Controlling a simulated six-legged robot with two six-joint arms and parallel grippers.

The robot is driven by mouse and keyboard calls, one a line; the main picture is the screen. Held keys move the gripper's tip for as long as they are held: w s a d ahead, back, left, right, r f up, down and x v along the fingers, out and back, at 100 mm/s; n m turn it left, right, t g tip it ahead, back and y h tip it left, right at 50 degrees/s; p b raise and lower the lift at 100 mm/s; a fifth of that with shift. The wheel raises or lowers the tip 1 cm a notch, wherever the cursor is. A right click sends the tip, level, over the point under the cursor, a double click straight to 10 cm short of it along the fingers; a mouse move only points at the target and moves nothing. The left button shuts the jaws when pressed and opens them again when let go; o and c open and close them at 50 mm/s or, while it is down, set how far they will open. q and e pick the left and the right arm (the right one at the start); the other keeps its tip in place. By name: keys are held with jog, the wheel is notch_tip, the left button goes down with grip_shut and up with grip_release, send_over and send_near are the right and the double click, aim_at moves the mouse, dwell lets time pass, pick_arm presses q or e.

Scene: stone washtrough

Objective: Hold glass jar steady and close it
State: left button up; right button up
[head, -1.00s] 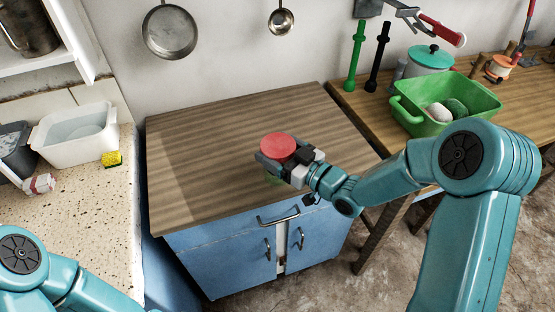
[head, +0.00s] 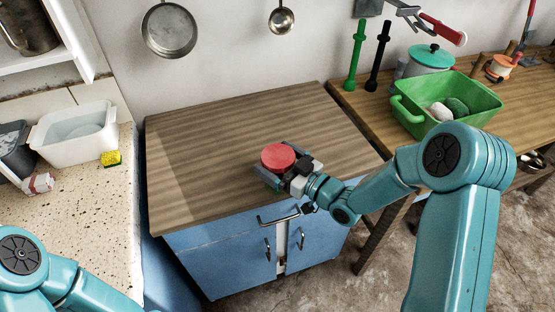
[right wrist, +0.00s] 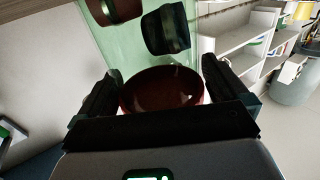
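The round red lid (head: 278,157) is level over the front part of the wooden counter top. My right gripper (head: 285,171) comes in from the right with one finger on each side of the lid. In the right wrist view the lid (right wrist: 160,90) shows dark red, with both fingers against its edges. Pale green glass, seemingly the jar (right wrist: 112,50), shows beyond the lid there. In the head view the jar is mostly hidden below the lid and gripper, so I cannot tell whether the lid rests on it. My left gripper is out of view.
The wooden counter top (head: 215,155) around the lid is clear, above a blue cabinet (head: 225,260). On the right table stand a green basin (head: 475,98) and a pot (head: 428,58). A white tub (head: 75,140) and a yellow sponge (head: 111,158) are on the left stone counter.

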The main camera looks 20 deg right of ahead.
jog(key=shift+r, duration=0.15)
jog(key=shift+s+d, duration=0.15)
jog(key=shift+d, duration=0.05)
jog(key=b+v, duration=0.1)
jog(key=v, duration=1)
jog(key=shift+s, duration=0.25)
jog(key=s+a+f+m+g+h, duration=0.2)
jog(key=a+f+m+g, duration=0.15)
jog(key=f, duration=0.65)
jog(key=s+a+f+m+g+h, duration=0.1)
jog(key=a+f+m+g+h, duration=0.2)
jog(key=f, duration=0.7)
jog(key=s+a+f+m+g, duration=0.1)
jog(key=s+a+f+g, duration=0.1)
jog(key=s+f+g, duration=0.2)
jog(key=s+a+f+m+g, duration=0.1)
jog(key=s+f+g, duration=0.3)
jog(key=s, duration=0.6)
jog(key=shift+s+a+f+h, duration=0.2)
jog(key=shift+a+h, duration=0.1)
jog(key=shift+a, duration=0.15)
